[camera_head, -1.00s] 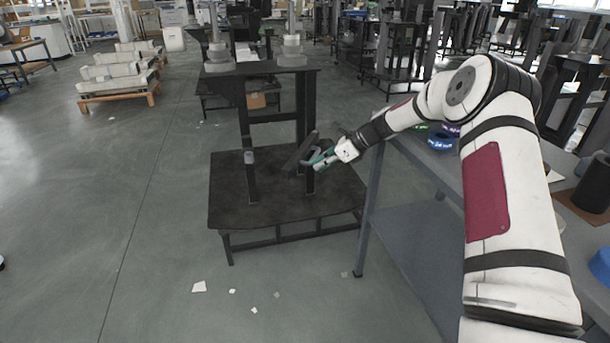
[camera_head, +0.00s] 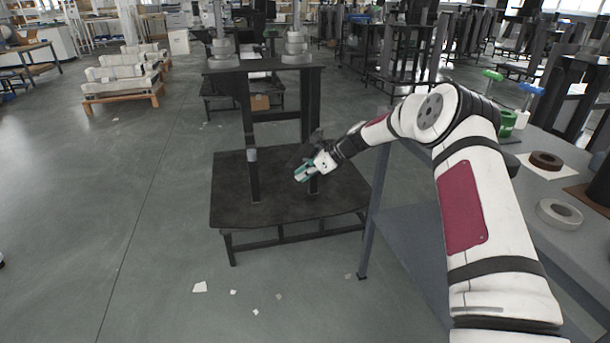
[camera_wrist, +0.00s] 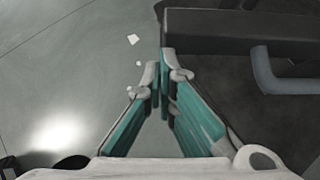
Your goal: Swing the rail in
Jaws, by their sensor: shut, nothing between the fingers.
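A dark frame with two posts stands on a black platform (camera_head: 232,200). The rail (camera_head: 303,152) is a dark bar by the right post, partly hidden behind my gripper in the head view. In the wrist view the rail (camera_wrist: 235,30) crosses the upper right, with a grey curved handle (camera_wrist: 268,72) on its lower side. My gripper (camera_head: 298,177) is shut and empty in front of the right post. In the wrist view its green fingertips (camera_wrist: 160,75) are beside the rail's left end; I cannot tell whether they touch it.
The left post carries a small grey fitting (camera_head: 252,155). A grey bench (camera_head: 545,180) with tape rolls and other items stands on the right, close to my arm. Paper scraps (camera_head: 200,287) lie on the floor. The floor left of the platform is clear.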

